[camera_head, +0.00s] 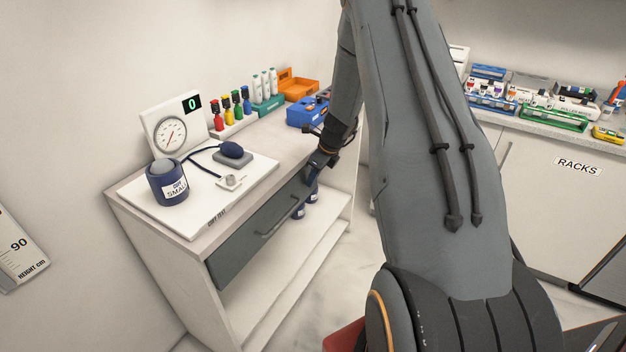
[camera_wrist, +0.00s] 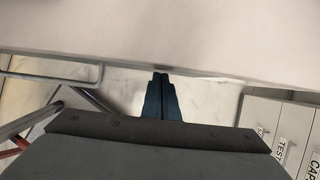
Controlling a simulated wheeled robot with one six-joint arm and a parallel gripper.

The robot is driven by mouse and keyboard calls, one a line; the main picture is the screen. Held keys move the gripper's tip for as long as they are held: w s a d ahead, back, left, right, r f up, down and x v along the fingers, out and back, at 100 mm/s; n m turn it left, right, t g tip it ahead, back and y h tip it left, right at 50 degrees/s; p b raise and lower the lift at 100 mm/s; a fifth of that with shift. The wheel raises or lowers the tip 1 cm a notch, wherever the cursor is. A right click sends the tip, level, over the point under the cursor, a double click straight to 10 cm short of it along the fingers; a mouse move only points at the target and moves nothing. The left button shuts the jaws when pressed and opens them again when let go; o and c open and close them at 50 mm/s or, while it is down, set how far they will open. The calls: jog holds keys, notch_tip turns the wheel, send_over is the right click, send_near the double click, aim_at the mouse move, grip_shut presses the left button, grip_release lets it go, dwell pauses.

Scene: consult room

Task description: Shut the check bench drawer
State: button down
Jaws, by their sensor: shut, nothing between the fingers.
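The check bench (camera_head: 290,143) stands at the left in the head view. Its dark grey drawer front (camera_head: 240,247) sits under the bench top, with a bar handle (camera_head: 281,217) across it. The drawer front looks about flush with the top's edge; I see no clear gap. My gripper (camera_head: 313,172) is at the drawer's far end, just under the top's edge. In the wrist view its fingers (camera_wrist: 160,76) are together and empty, with tips at the pale bench edge. The handle (camera_wrist: 50,72) is to their left there. Whether the tips touch the drawer is hidden.
On the bench are a gauge (camera_head: 170,134), a labelled navy cuff (camera_head: 169,183), coloured bottles (camera_head: 226,111) and a blue box (camera_head: 305,112). An open lower shelf (camera_head: 290,265) lies below the drawer. A racks counter (camera_head: 545,185) stands at the right.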

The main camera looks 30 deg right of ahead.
jog(key=shift+w+a+r, duration=0.15)
jog(key=shift+w+a, duration=0.1)
jog(key=shift+w, duration=0.05)
jog(key=s+d+r+b, duration=0.1)
jog(key=s+d+r, duration=0.3)
jog(key=s+r, duration=0.3)
notch_tip(320, 180, up, 2)
jog(key=shift+d+b, duration=0.25)
jog(key=shift+b, duration=0.15)
jog(key=shift+s, duration=0.1)
jog(key=s+a+r+n+g+h, duration=0.1)
jog(key=s+a+r+n, duration=0.2)
jog(key=s+a+n, duration=0.8)
jog(key=s+a+r+n+g+h, duration=0.1)
jog(key=s+a+r+n, duration=0.2)
jog(key=s+a+n, duration=0.9)
jog(key=a+n, duration=0.1)
jog(key=n, duration=0.5)
jog(key=shift+s+r+n+g, duration=0.3)
